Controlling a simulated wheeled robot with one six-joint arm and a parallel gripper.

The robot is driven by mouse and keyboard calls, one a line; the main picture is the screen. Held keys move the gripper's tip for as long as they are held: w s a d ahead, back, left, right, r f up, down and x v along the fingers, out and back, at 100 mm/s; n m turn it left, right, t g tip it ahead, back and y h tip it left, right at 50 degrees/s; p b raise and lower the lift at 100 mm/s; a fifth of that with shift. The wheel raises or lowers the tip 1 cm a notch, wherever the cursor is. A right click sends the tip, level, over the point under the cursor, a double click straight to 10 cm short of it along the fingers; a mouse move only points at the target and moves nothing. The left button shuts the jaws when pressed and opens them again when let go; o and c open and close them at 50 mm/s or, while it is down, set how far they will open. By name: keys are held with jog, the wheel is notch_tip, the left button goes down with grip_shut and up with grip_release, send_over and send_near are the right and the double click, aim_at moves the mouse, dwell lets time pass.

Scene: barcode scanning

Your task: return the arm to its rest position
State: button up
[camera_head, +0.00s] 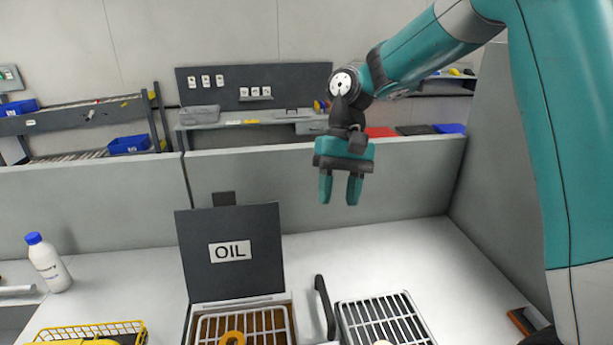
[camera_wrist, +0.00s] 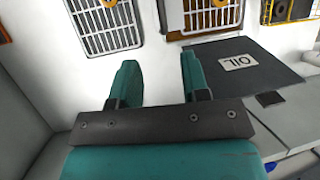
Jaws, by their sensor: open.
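My gripper (camera_head: 341,188) hangs in the air above the white worktop, fingers pointing down. Its two teal fingers are apart, with nothing between them. It is to the right of the raised dark lid marked OIL (camera_head: 231,251) in the head view. In the wrist view my gripper (camera_wrist: 160,82) also shows open and empty, with the OIL lid (camera_wrist: 243,62) to the right of its fingers. My teal arm reaches in from the right of the head view.
An oil fryer with a rack (camera_head: 200,326) holds a yellow ring. A grill tray (camera_head: 383,318) with a pale round piece lies beside it. A white bottle with a blue cap (camera_head: 50,265) and a yellow basket (camera_head: 128,328) stand left. Grey partitions (camera_head: 90,195) border the worktop; its back right is clear.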

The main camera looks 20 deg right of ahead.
jog(key=s+a+f+n+t+b, duration=0.2)
jog(key=s+a+n+b, duration=0.1)
jog(key=s, duration=0.7)
jog(key=s+a+f+n+t+y+b, duration=0.1)
jog(key=s+a+n+b, duration=0.3)
jog(key=s, duration=0.6)
jog(key=shift+s+a+f+n+t+b, duration=0.25)
jog(key=shift+a+f+n+t, duration=0.25)
jog(key=shift+a+f+n, duration=0.35)
